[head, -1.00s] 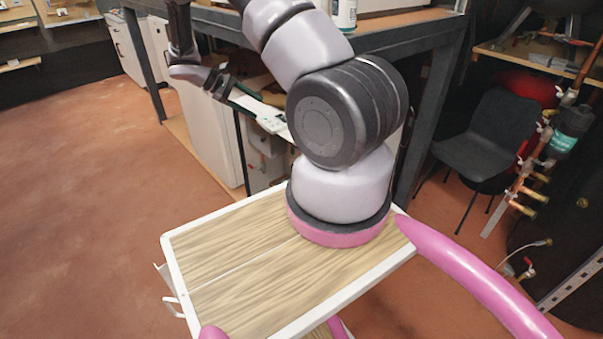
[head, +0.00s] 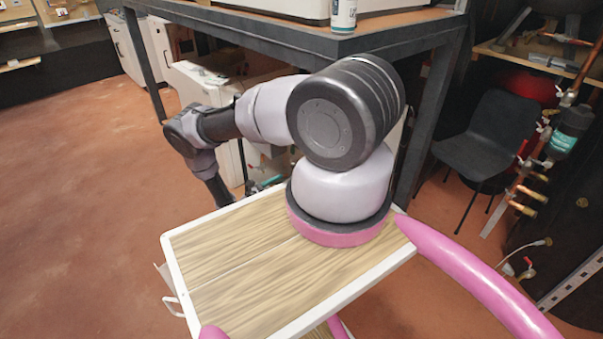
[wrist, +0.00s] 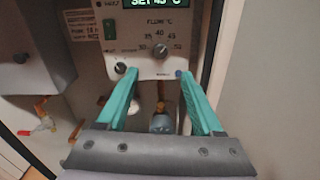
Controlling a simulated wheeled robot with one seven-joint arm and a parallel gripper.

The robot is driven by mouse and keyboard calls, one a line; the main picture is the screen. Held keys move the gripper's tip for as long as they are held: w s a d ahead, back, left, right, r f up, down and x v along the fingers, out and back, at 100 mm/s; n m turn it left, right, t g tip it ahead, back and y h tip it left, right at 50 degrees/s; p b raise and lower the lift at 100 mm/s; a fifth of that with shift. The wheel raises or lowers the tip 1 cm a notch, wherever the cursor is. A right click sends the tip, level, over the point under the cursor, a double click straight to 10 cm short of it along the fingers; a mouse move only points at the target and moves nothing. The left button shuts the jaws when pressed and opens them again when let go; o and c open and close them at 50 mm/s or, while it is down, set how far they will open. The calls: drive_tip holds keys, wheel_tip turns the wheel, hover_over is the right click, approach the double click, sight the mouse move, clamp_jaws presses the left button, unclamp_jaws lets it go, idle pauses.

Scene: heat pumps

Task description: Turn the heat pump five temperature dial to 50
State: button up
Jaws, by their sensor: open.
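In the wrist view a pale control panel (wrist: 140,30) fills the top centre, with a display (wrist: 158,3) that reads SET 45 °C. Below the display is a scale marked FLOW °C with a dark round dial (wrist: 160,50) under the 40 mark. The dial's exact pointer position is too small to tell. A smaller dark knob (wrist: 120,68) sits at the panel's lower left, near the left finger. My gripper (wrist: 157,76) is open and empty; its teal fingers lie either side and below the dial, apart from it. In the head view the gripper is mostly hidden. No pump number is readable.
A grey pump-like fitting (wrist: 161,122) lies between the fingers, farther back. In the head view, a dark-framed bench (head: 300,40) stands over the white units; a chair (head: 482,137) is at right.

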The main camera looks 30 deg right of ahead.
drive_tip(key=w+d, duration=0.1)
drive_tip(key=d, duration=0.9)
drive_tip(key=shift+w+d, duration=0.2)
drive_tip(key=shift+w, duration=0.05)
clamp_jaws()
drive_tip(key=shift+m, duration=4)
